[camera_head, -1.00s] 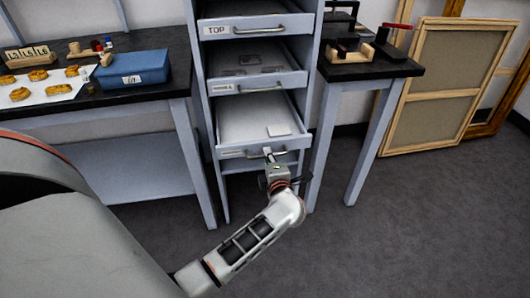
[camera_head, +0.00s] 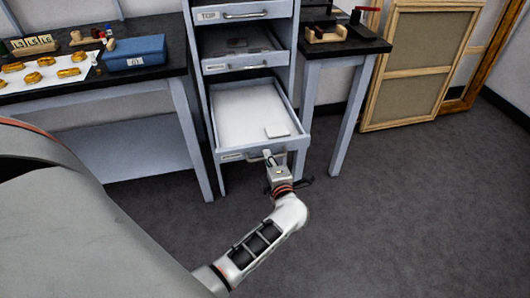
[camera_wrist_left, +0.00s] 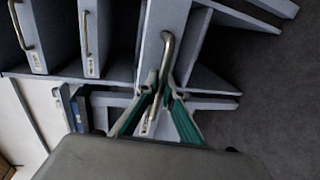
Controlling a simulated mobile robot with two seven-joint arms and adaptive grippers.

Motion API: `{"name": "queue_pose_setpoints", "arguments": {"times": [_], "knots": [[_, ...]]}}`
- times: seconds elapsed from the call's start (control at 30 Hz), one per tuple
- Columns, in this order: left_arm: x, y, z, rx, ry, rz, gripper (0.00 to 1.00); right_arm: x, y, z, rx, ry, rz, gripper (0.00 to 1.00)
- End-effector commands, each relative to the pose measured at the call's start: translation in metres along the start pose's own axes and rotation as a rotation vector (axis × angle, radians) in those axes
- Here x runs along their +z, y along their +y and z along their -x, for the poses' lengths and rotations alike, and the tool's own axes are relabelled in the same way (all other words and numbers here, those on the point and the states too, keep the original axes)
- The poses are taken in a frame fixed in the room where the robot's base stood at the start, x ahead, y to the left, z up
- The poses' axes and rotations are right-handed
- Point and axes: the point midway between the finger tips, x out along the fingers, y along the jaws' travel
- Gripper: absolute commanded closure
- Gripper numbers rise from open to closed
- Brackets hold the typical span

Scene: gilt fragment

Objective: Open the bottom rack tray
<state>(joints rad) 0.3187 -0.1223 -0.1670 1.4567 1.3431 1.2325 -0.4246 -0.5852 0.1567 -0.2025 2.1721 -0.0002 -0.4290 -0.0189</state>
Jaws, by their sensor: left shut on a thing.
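The bottom rack tray (camera_head: 240,118) is pulled well out of the grey rack in the head view, showing its pale floor with a small white block (camera_head: 277,131) near the front right corner. Its front bears a label and a metal handle (camera_wrist_left: 168,46). My left gripper (camera_head: 268,158) is at this handle, reaching up from below in the head view. In the left wrist view its green-padded fingers (camera_wrist_left: 160,90) are closed around the handle's bar. The fingertips are small and partly hidden in the head view. My right gripper is out of view.
Above it are the middle tray (camera_head: 245,62), partly out, and the top tray (camera_head: 243,13). A table with a blue box (camera_head: 135,53) stands left, another dark-topped table (camera_head: 345,46) right. A framed canvas (camera_head: 415,62) leans on the wall. Front-right floor is clear.

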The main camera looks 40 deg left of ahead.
Motion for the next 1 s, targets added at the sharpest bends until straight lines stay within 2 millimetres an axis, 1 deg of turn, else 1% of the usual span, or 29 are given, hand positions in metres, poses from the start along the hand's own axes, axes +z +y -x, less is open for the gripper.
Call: {"name": "queue_pose_setpoints", "arguments": {"times": [0.2,0.57,0.6,0.9,1.0], "knots": [[0.0007,-0.0011,0.0081,0.001,-0.001,0.0,1.0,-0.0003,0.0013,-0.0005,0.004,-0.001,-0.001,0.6],[0.0006,-0.0017,0.0084,0.0,-0.001,0.0,1.0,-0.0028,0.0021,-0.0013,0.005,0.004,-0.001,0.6],[0.0007,-0.0017,0.0084,0.0,-0.001,0.0,0.86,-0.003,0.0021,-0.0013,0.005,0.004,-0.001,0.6],[0.0003,-0.0011,0.0082,0.001,-0.001,0.0,0.86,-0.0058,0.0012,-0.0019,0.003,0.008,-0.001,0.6],[0.0007,0.0035,0.0092,0.001,-0.001,0.003,0.86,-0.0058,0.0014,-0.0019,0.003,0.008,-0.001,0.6]]}}
